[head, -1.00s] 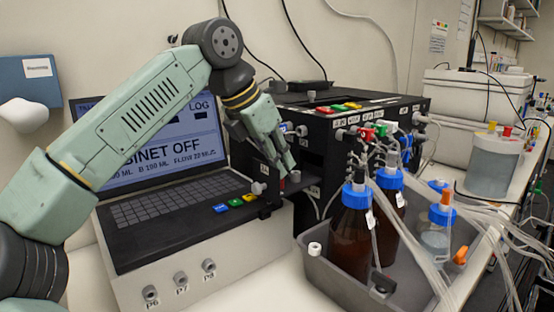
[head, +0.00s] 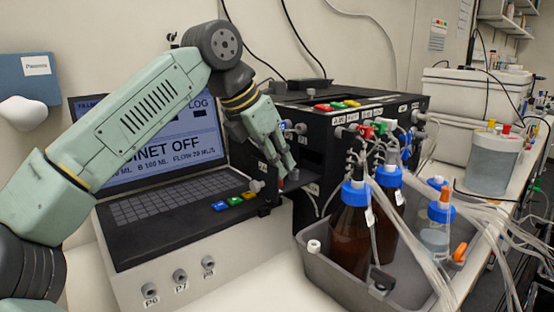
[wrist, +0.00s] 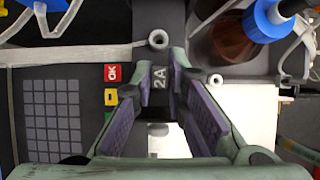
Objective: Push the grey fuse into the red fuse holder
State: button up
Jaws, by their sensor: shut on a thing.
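My gripper (head: 284,166) reaches down between the laptop-like console and the black instrument box. In the wrist view its two purple-padded fingers (wrist: 162,92) are closed in on a dark grey piece marked "2A" (wrist: 160,76), which appears to be the grey fuse. In the head view a small grey piece (head: 293,175) shows at the fingertips. Whether the fuse touches anything below is not clear.
The console's keyboard (head: 160,208) and coloured buttons lie left of my gripper. The black instrument box (head: 365,112) stands close behind and to the right. A grey tray (head: 330,268) with brown bottles (head: 350,222) and loose tubing sits at the front right.

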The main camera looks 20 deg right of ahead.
jog(key=shift+s+f, duration=0.1)
jog(key=shift+f, duration=0.65)
jog(key=o, duration=0.8)
jog(key=shift+o, duration=0.2)
jog(key=shift+a+r, duration=0.15)
jog(key=shift+r, duration=0.25)
jog(key=v, duration=1.1)
jog(key=shift+r, duration=0.3)
